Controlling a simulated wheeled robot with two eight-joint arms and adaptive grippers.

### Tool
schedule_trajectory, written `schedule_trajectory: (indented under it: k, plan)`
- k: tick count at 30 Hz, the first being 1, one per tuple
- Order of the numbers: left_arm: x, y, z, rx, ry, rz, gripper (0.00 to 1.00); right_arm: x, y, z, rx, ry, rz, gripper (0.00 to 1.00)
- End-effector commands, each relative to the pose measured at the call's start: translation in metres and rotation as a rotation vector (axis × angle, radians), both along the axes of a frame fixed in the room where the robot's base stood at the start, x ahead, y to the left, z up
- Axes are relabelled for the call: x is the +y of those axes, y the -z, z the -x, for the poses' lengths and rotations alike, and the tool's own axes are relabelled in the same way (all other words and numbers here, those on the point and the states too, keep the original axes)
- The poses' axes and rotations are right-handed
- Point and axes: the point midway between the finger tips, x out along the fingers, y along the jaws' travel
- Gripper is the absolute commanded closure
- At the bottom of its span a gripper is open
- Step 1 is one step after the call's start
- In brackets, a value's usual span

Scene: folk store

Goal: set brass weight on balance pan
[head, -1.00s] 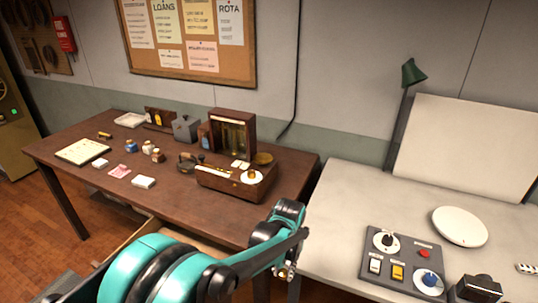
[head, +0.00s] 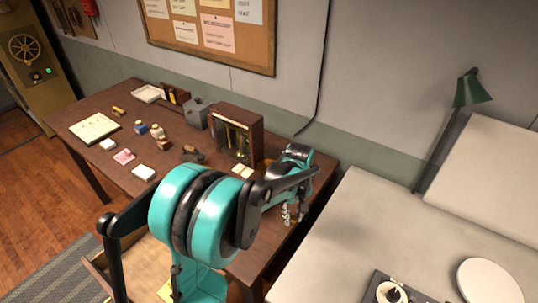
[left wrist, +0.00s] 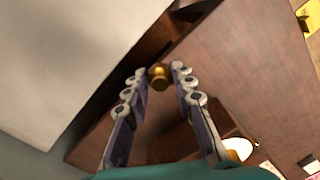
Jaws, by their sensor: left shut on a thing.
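The brass weight (left wrist: 159,77) is a small gold-coloured knob between the fingertips of my left gripper (left wrist: 160,72) in the left wrist view. The gripper is shut on it and hangs over the right end of the brown table in the head view (head: 291,216). In that view my arm hides most of the low wooden balance base. A tall glass-fronted wooden case (head: 237,133) stands behind it. A white disc (left wrist: 241,146) on the wooden base shows at lower right in the left wrist view. I cannot make out the brass pan now. My right gripper is not in view.
The brown table (head: 110,160) holds a pale board (head: 94,128), small jars (head: 157,131) and a grey box (head: 194,115) on its left part. A white bench (head: 345,230) with a control panel (head: 392,290) stands at right, across a narrow gap.

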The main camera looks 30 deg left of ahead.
Motion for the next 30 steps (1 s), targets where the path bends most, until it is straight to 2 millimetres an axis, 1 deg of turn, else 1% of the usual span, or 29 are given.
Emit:
schedule_trajectory:
  k: [1,3,5,6,8,12,15,18,21,24,27,30]
  plan:
    - [0.009,-0.023,-0.004,0.003,-0.138,0.006,1.00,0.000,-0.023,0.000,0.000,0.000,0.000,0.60]
    - [0.019,-0.039,-0.009,0.005,-0.352,0.013,1.00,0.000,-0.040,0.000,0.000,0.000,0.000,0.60]
    - [0.027,-0.053,-0.013,0.005,-0.534,0.023,1.00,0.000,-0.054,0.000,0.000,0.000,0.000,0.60]
    - [0.034,-0.062,-0.016,0.004,-0.655,0.028,1.00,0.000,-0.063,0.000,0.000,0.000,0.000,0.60]
    - [0.043,-0.076,-0.020,0.004,-0.836,0.035,1.00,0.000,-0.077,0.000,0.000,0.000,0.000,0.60]
    - [0.064,-0.107,-0.028,-0.007,-1.253,0.055,1.00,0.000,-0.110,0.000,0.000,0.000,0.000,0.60]
    - [0.079,-0.127,-0.033,-0.019,-1.533,0.067,1.00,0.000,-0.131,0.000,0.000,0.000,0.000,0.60]
    - [0.091,-0.144,-0.037,-0.033,-1.771,0.077,1.00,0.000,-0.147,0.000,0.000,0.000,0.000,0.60]
    - [0.101,-0.155,-0.040,-0.046,-1.951,0.084,1.00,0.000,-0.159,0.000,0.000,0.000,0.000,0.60]
    - [0.107,-0.161,-0.041,-0.055,-2.069,0.087,1.00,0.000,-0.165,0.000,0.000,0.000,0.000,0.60]
    - [0.112,-0.161,-0.044,-0.061,-2.132,0.089,1.00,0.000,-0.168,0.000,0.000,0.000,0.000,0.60]
    - [0.120,-0.154,-0.055,-0.061,-2.153,0.090,1.00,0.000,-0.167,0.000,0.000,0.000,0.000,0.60]
